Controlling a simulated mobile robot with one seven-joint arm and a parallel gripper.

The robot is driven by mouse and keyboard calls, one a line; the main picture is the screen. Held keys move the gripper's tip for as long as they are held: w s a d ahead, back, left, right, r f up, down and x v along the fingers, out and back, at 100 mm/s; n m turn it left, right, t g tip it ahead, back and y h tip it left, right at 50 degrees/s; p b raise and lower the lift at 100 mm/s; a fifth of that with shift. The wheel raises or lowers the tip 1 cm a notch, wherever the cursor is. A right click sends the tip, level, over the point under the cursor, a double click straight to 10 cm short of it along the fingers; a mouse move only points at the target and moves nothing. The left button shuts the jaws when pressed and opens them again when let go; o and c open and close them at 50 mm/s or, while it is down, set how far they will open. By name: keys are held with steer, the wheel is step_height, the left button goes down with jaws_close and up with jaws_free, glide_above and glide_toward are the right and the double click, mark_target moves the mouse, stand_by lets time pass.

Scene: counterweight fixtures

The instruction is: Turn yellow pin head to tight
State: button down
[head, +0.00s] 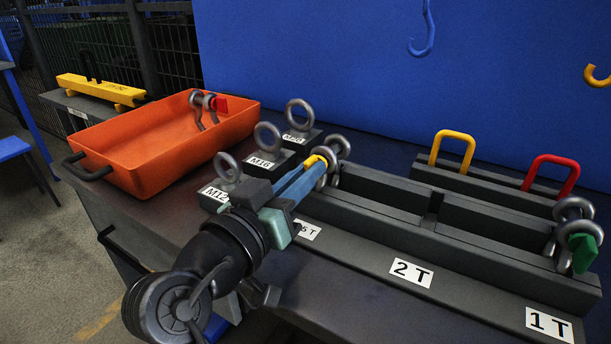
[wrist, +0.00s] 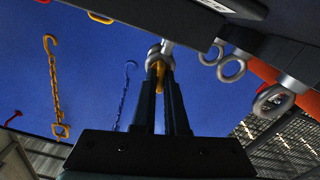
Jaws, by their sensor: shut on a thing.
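The yellow pin head (head: 322,153) belongs to a grey shackle (head: 343,147) at the left end of the dark slotted rack (head: 460,255). My gripper (head: 318,168) reaches up to it from the lower left, its two blue-lit fingers closed around the pin head. In the wrist view the fingers (wrist: 161,72) stand close together with the yellow pin head (wrist: 160,78) between them. The grey shackle (wrist: 153,52) shows just beyond the fingertips. My fingers hide part of the pin head and shackle, so how far the pin is screwed in cannot be told.
Eyebolt blocks labelled M12 (head: 222,196), M16 and M20 stand close behind my gripper. An orange tray (head: 150,170) holds a red-pin shackle (head: 207,105). A green-pin shackle (head: 573,235) stands at the rack's right end. Yellow (head: 452,147) and red (head: 551,174) handles rise behind.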

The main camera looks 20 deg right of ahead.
steer(key=c, duration=0.9)
jaws_free()
steer(key=shift+c, duration=0.2)
steer(key=p+v, duration=0.1)
steer(key=v, duration=1.2)
